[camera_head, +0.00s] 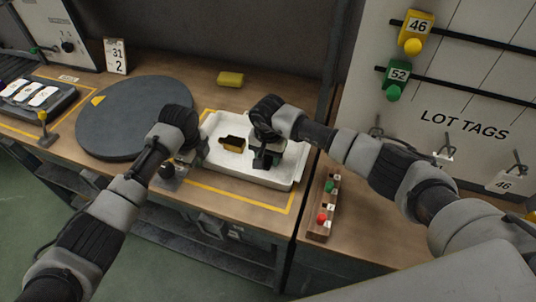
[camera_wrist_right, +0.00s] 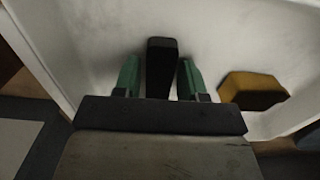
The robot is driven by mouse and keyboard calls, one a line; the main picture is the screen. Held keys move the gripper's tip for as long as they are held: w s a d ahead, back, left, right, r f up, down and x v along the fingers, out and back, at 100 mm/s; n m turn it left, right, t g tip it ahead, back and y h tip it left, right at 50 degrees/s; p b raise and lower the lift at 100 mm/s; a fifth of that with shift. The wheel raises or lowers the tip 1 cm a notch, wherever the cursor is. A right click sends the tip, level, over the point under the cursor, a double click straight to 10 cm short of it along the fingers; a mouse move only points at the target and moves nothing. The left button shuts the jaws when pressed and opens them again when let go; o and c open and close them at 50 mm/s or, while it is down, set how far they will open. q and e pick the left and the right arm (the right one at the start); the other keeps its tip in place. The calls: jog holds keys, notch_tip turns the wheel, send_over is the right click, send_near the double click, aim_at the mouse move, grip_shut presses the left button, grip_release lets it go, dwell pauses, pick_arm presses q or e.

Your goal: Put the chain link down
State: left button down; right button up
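My right gripper (camera_head: 266,158) points down over the white tray (camera_head: 225,168). In the right wrist view its green fingers (camera_wrist_right: 160,80) stand on both sides of a dark, block-like piece (camera_wrist_right: 161,66), which looks like the chain link and appears gripped. Its lower end is close to the tray floor; I cannot tell whether it touches. A yellow and black piece (camera_head: 232,144) lies in the tray, left of my right gripper; it also shows in the right wrist view (camera_wrist_right: 252,90). My left gripper (camera_head: 188,158) is by the tray's left edge; its fingers are not clear.
A dark round disc (camera_head: 130,115) lies left of the tray. A black knob on a metal plate (camera_head: 170,172) is below my left gripper. A yellow block (camera_head: 230,79) lies behind the tray. A wooden rack with coloured pegs (camera_head: 322,207) stands to the right.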

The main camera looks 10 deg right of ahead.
aim_at(268, 158)
jog(key=shift+o, duration=1)
notch_tip(268, 158, up, 12)
jog(key=shift+r, duration=0.15)
pick_arm(q)
jog(key=c, duration=1.2)
grip_release()
jog(key=shift+c, duration=0.2)
